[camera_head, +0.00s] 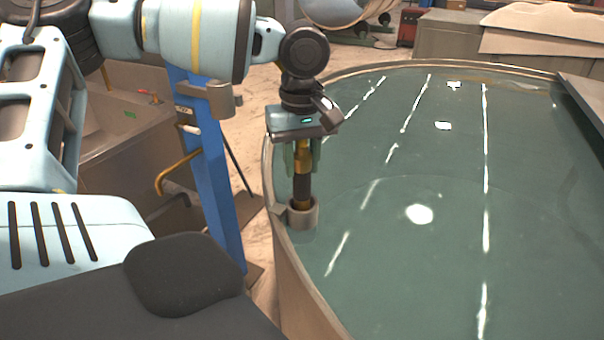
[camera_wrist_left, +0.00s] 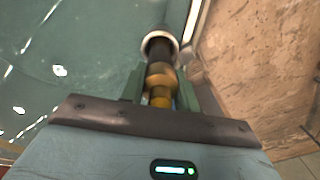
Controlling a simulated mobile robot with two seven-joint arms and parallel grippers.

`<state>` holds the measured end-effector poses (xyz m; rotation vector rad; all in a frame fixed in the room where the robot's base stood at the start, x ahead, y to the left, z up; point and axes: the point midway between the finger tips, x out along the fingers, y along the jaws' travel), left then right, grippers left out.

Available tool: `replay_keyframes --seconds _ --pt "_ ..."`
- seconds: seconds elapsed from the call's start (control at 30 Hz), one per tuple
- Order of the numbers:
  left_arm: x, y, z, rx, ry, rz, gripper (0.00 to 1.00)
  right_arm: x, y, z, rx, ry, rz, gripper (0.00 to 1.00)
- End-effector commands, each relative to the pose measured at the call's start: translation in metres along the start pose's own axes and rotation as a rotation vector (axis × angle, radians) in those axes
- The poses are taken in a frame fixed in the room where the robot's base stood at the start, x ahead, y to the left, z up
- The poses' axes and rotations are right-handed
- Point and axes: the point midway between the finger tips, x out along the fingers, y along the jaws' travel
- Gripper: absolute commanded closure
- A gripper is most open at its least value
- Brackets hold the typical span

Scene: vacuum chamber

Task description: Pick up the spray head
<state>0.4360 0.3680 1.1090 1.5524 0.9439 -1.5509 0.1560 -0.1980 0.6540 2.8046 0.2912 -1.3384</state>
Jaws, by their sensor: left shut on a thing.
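The spray head (camera_head: 303,187) is a dark cylinder with a brass-coloured upper part. It stands upright with its lower end in a grey ring-shaped holder (camera_head: 302,214) at the left rim of the round tank. My left gripper (camera_head: 303,160) is above the holder, pointing down, and its green fingers are shut on the brass part. The left wrist view shows the spray head (camera_wrist_left: 160,75) between the fingers, its dark end inside the pale ring (camera_wrist_left: 173,39). The fingers partly hide the brass part. My right gripper is in neither view.
The large round tank (camera_head: 400,240) with a glossy green surface fills the right side. A blue post (camera_head: 215,170) with a brass-coloured bent pipe (camera_head: 170,172) stands left of the gripper. A grey sink (camera_head: 128,120) is behind my arm. Floor shows between post and tank.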

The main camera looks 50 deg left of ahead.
Motion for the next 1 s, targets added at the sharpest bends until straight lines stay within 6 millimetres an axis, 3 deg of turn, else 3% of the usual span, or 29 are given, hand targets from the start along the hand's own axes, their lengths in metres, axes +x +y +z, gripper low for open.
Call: replay_keyframes --seconds 0.13,0.63,0.77,1.0 --pt "0.000 0.000 0.000 0.000 0.000 0.000 1.00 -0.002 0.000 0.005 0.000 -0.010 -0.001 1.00" --pt "-0.007 0.001 0.000 0.000 0.002 0.003 1.00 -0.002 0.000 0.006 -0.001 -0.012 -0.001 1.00" --pt "-0.019 0.001 0.000 0.000 0.003 0.003 1.00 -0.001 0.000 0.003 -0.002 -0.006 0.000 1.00" --pt "-0.057 0.001 0.000 0.000 0.004 0.005 1.00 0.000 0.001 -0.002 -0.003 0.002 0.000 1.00"
